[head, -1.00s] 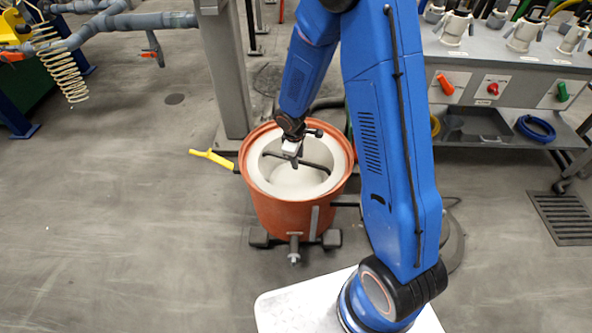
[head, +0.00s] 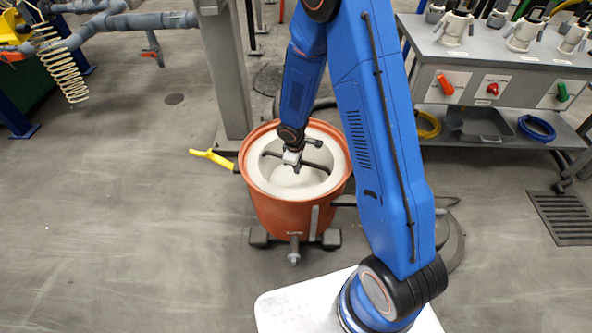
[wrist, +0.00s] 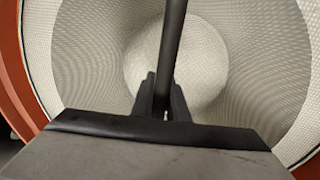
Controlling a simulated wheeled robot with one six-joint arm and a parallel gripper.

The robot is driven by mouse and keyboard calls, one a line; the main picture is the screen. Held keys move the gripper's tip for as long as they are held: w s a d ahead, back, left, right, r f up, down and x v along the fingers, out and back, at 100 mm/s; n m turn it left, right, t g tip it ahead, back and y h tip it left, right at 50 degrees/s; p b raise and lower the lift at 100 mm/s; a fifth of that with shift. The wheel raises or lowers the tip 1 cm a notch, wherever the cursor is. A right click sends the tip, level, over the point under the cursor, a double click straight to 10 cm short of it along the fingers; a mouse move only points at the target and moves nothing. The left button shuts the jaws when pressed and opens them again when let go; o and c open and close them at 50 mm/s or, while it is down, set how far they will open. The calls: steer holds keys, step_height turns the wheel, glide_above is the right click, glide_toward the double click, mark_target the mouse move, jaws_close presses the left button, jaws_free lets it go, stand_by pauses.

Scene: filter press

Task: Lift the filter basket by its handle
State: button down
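The filter basket (head: 331,150), pale and mesh-walled, sits inside an orange round housing (head: 290,216). A thin dark handle bar (head: 319,165) spans the basket's opening. My gripper (head: 291,166) is down inside the opening at the bar. In the wrist view, the handle (wrist: 171,45) runs from the top edge down between the two dark fingers of my gripper (wrist: 164,98), which stand close on either side of it. I cannot tell whether they press on it. The mesh basket wall (wrist: 95,50) surrounds them, and the basket rests in the housing.
A yellow lever (head: 212,158) sticks out left of the housing. A grey post (head: 222,70) stands just behind it. A grey bench (head: 520,75) with valves is at the right. Floor to the left is open.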

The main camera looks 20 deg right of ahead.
steer(key=shift+r, duration=0.15)
step_height(320, 180, up, 47)
stand_by(1.9)
